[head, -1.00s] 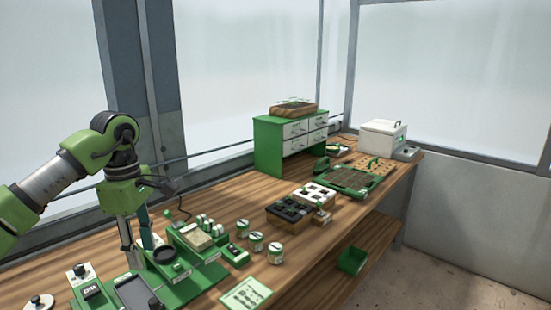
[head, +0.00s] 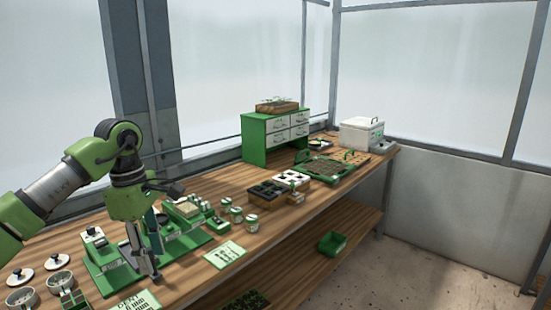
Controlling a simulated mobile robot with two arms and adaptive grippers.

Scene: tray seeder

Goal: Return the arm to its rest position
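My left arm comes in from the left. Its green and dark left gripper (head: 147,256) points down over the front of the green stand (head: 108,280) on the wooden bench (head: 310,215). Its two grey fingers look apart, and I see nothing held between them. Whether the fingertips touch the stand cannot be told. The gripper hides part of the stand. My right gripper is not in view.
Small tins (head: 251,223) and a printed card (head: 224,253) lie right of the stand. Dark seed trays (head: 267,188), a green drawer cabinet (head: 246,145) and a white box (head: 360,137) are farther back. A green bin (head: 332,243) sits below.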

